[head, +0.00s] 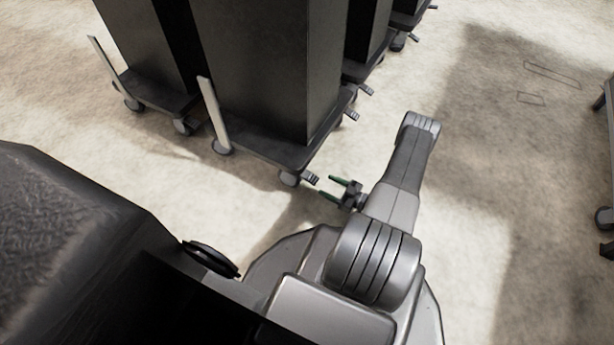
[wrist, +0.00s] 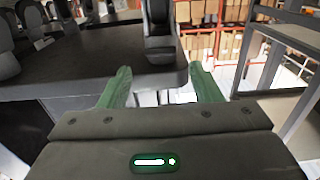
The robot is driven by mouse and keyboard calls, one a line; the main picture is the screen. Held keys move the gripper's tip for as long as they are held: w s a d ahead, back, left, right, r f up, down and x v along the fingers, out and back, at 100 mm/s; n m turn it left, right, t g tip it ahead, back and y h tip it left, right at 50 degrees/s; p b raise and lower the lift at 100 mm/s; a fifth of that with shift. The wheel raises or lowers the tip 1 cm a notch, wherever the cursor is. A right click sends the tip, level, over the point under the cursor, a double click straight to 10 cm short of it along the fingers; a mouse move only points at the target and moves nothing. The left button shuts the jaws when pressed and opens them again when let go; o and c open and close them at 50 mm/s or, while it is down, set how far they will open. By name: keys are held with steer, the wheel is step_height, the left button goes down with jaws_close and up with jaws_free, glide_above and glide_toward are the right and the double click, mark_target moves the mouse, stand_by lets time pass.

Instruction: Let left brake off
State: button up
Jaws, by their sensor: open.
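A tall dark dispenser (head: 255,70) stands on a dark wheeled base (head: 262,143). At the base's near right corner is a grey caster (head: 290,179), with a small dark ribbed pedal (head: 311,178) sticking out beside it, apparently a brake. Whether it is pressed or raised I cannot tell. My gripper (head: 329,187) is open and empty, its green fingers just right of the pedal and pointing at it, with a small gap. In the wrist view, the open fingers (wrist: 160,74) flank a dark upright part (wrist: 160,28) at a dark plate's edge. Its identity is unclear.
A similar dispenser (head: 158,50) stands left, and more stand behind in a row, with pedals sticking out right (head: 365,89). A pale upright bar (head: 213,114) rises from the near base. Floor right of my arm is clear up to a dark frame (head: 607,100).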

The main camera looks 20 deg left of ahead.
mark_target(313, 179)
steer(key=a, duration=0.3)
steer(key=a+b, duration=0.1)
steer(key=a, duration=0.2)
steer(key=a+b, duration=0.1)
steer(key=a, duration=0.3)
steer(key=shift+w, duration=0.3)
